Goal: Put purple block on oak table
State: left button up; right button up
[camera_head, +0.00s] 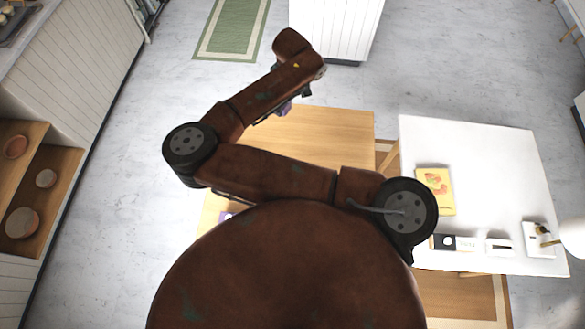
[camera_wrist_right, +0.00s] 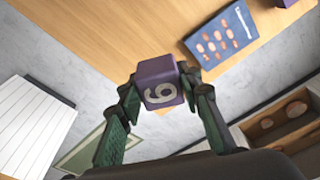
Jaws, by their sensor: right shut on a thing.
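The purple block (camera_wrist_right: 160,88), marked with a pale 6, is between the fingertips of my right gripper (camera_wrist_right: 160,90) in the wrist view. The gripper is shut on it. In the head view a small purple part of the block (camera_head: 285,108) shows under my right wrist, by the far edge of the oak table (camera_head: 345,130). In the wrist view the block overlaps the edge of the oak table (camera_wrist_right: 130,35). Its height over the top is hard to tell. My arm hides much of the table. My left gripper is not in view.
A blue book (camera_wrist_right: 221,40) lies on the oak table in the wrist view. Another purple thing (camera_head: 226,216) shows at the table's left side. A white table (camera_head: 480,170) with a yellow book (camera_head: 435,190) stands to the right. A shelf (camera_head: 45,195) stands at left.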

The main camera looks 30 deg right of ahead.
jog(key=s+d+f+n, duration=0.7)
jog(key=s+d+f, duration=0.35)
jog(key=f, duration=0.35)
jog(key=n+g+y+b, duration=0.1)
jog(key=n+b, duration=0.2)
send_over(307, 147)
jog(key=f, duration=1.2)
jog(key=shift+s+d+f, duration=0.2)
jog(key=shift+s+d, duration=0.1)
jog(key=shift+s, duration=0.1)
jog(key=shift+w+f, duration=0.35)
jog(key=shift+f, duration=0.1)
notch_tip(307, 147, down, 3)
jog(key=shift+w+f, duration=0.1)
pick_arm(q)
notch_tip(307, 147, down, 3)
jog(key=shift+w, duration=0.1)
